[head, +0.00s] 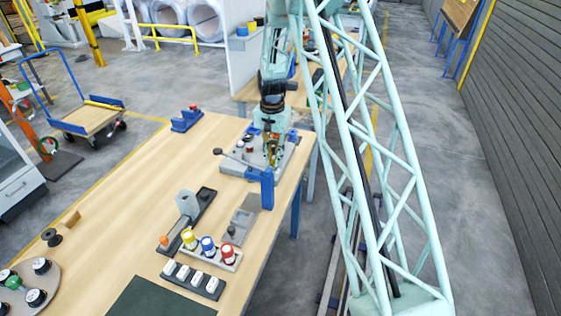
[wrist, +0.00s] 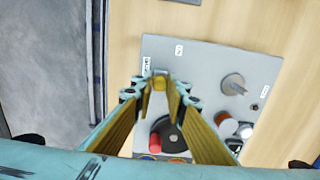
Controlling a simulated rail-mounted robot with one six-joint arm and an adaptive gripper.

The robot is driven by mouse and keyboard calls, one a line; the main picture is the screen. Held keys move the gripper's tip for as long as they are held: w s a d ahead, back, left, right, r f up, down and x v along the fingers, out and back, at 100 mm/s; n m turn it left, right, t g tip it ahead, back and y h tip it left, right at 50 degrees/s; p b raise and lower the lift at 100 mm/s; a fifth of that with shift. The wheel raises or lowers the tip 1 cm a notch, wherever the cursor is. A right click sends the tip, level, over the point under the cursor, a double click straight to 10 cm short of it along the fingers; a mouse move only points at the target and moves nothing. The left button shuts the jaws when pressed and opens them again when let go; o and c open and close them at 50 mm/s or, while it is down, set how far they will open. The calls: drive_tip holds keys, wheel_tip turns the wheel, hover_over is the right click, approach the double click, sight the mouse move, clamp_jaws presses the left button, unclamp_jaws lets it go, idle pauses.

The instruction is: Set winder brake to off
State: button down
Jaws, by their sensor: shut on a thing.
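The grey control panel (wrist: 205,62) lies on the wooden table in the wrist view, and also shows in the head view (head: 235,168). My gripper (wrist: 160,92) reaches over it with its yellow-padded fingers closed around a small yellow piece (wrist: 160,77) near the panel's left edge. A small label (wrist: 147,65) sits beside this piece; its text is too small to read, so I cannot confirm which control is the winder brake. In the head view my gripper (head: 272,152) is low over the panel. The fingers hide part of the yellow piece.
The panel also bears a grey rotary knob (wrist: 233,84), a red-handled black dial (wrist: 155,143) and an orange-and-white cylinder (wrist: 228,126). Bare tabletop (head: 130,190) lies to the left.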

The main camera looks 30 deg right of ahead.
drive_tip(key=shift+w+d+r, duration=0.1)
drive_tip(key=shift+w, duration=0.1)
drive_tip(key=c, duration=2.6)
unclamp_jaws()
drive_tip(key=shift+d, duration=0.1)
drive_tip(key=shift+o, duration=0.2)
wheel_tip(320, 180, up, 12)
